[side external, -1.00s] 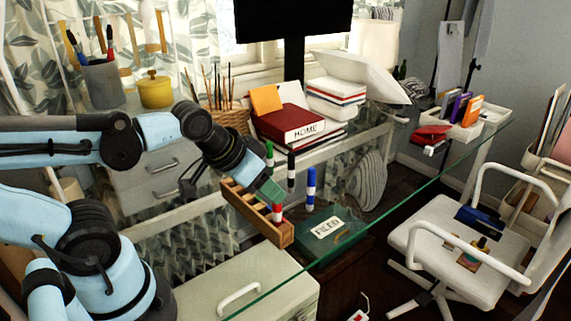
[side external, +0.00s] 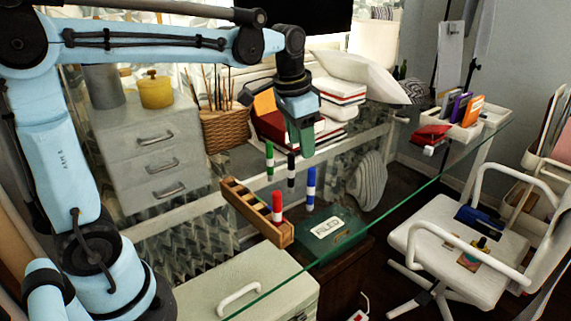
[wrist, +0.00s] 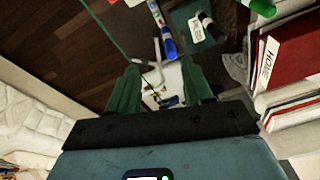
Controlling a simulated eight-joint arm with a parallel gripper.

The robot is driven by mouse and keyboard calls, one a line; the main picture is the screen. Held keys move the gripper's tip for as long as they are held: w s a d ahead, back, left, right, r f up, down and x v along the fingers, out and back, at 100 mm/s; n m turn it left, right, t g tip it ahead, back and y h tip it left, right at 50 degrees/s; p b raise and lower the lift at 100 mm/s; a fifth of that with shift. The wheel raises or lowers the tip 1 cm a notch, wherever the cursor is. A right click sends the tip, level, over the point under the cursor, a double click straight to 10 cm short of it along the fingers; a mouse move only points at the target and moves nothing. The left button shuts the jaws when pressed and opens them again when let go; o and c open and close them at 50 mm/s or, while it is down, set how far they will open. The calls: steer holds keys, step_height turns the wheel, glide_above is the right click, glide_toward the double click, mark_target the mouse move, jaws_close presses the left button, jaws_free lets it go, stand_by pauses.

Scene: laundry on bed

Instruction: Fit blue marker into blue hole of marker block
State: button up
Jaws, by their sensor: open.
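The blue marker (side external: 311,187) stands upright on the glass desk, right of the black marker (side external: 291,170) and the green marker (side external: 269,160). The wooden marker block (side external: 258,213) lies left of them, with the red marker (side external: 277,207) upright in its near end. Its blue hole cannot be made out. My gripper (side external: 302,155) points down, open and empty, higher than the markers and close behind the blue one in the side view. In the wrist view, the blue marker (wrist: 168,44) lies beyond the fingertips of my gripper (wrist: 158,75), not between them.
A red book (side external: 268,126) and a white pillow (side external: 358,76) are behind my gripper. A wicker basket (side external: 226,130) stands at the back left. A green "FILED" box (side external: 330,232) shows below the glass. The glass right of the blue marker is clear.

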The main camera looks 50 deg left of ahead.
steer(key=shift+m+g, duration=0.5)
steer(key=shift+g, duration=0.3)
steer(key=w, duration=0.1)
steer(key=w+a, duration=0.1)
steer(key=w+f, duration=0.1)
steer(key=w, duration=0.1)
steer(key=shift+a, duration=0.2)
steer(key=shift+w+a+f+g, duration=0.15)
steer(key=shift+w+f+g, duration=0.05)
steer(key=shift+w+g, duration=0.15)
steer(key=shift+w+f, duration=0.1)
steer(key=shift+f, duration=0.1)
step_height(320, 180, down, 6)
steer(key=shift+f, duration=0.25)
glide_above(310, 209)
steer(key=shift+w+a+f, duration=0.15)
steer(key=shift+a+f, duration=0.05)
steer(key=shift+f, duration=1.1)
steer(key=shift+w+a+f, duration=0.15)
steer(key=shift+f, duration=1.15)
jaws_close()
